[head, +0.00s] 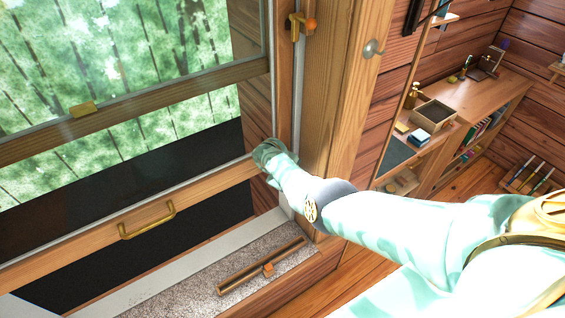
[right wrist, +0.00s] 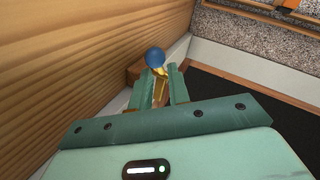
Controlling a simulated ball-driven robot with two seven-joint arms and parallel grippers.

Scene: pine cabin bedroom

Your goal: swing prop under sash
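The window's lower wooden sash (head: 85,240) has a brass pull handle (head: 147,219) and crosses the opening above the speckled sill (head: 170,290). My right gripper (head: 266,150) is at the right end of the sash, beside the window jamb. In the right wrist view, its two fingers (right wrist: 163,86) are apart, with a brass piece (right wrist: 160,92) between them. A blue ball knob (right wrist: 154,58) is at the far end of that piece. Whether the fingers grip it, I cannot tell. It may be the prop; its lower part is hidden. My left gripper is not in view.
A desk (head: 462,100) with small items stands at the right. Floor shows between.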

